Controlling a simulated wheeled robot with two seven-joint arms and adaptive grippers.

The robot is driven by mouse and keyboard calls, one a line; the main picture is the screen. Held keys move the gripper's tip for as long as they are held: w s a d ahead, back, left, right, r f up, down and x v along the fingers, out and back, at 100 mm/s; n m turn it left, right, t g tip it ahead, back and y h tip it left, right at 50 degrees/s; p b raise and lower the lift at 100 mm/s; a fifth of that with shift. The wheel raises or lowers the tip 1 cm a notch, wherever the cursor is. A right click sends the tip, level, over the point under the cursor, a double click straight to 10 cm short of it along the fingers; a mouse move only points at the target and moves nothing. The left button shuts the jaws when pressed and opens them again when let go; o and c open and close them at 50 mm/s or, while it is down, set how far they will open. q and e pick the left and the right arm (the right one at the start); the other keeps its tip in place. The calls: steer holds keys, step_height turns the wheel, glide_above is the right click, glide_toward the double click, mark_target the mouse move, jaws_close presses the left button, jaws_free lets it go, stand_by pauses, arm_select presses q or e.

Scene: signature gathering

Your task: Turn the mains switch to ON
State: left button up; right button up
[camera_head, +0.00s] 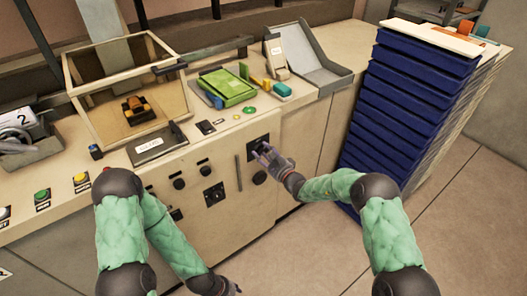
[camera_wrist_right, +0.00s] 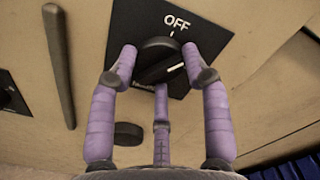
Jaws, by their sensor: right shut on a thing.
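The mains switch is a round black knob (camera_wrist_right: 152,60) on a black square plate (camera_wrist_right: 205,32) in the right wrist view. White "OFF" lettering and a tick show at the plate's top. In the head view my right gripper (camera_head: 268,156) is at the cabinet front and mostly hides the knob. My left gripper (camera_head: 228,287) hangs low at the bottom edge, and its fingers are too unclear to read.
A vertical bar handle (camera_wrist_right: 59,65) is left of the plate, and a smaller dark knob (camera_wrist_right: 128,133) is below it. Other knobs (camera_head: 178,184) dot the cabinet front. A tall stack of blue trays (camera_head: 405,110) stands to the right. Open floor (camera_head: 310,245) lies in front.

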steer(key=m+p, duration=0.2)
steer(key=m, duration=0.3)
steer(key=shift+m, duration=0.3)
steer(key=m+p, duration=0.1)
steer(key=m, duration=0.4)
steer(key=shift+p, duration=0.4)
steer(key=shift+f, duration=0.1)
steer(key=o, duration=1.2)
steer(key=shift+c, duration=0.2)
steer(key=v, duration=1.2)
